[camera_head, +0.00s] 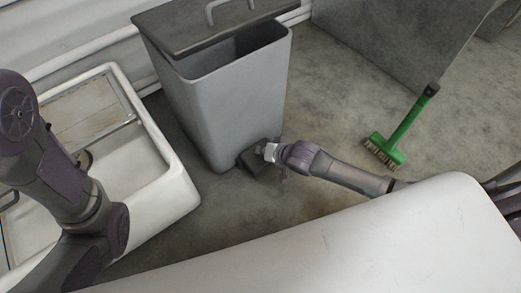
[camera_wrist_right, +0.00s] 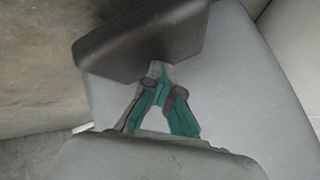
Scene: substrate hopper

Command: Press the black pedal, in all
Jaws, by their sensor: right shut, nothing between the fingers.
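The black pedal (camera_head: 252,163) is a dark block low at the foot of a grey bin (camera_head: 222,108). It also shows large at the upper left of the right wrist view (camera_wrist_right: 140,38). My right gripper (camera_head: 270,152) reaches in from the right, low beside the pedal, partly covering it. In the wrist view its fingertips (camera_wrist_right: 160,76) meet, empty, at the pedal's lower edge in the picture. I cannot tell whether they touch it. The bin's dark lid (camera_head: 190,22) stands apart from part of the rim, showing a dark opening. My left arm is at the left; its gripper does not clearly show.
A white basin (camera_head: 183,190) stands left of the bin. A green brush (camera_head: 405,130) is on the right, by a grey panel (camera_head: 400,40). A white rounded surface (camera_head: 330,250) fills the lower front. Floor between bin and brush is clear.

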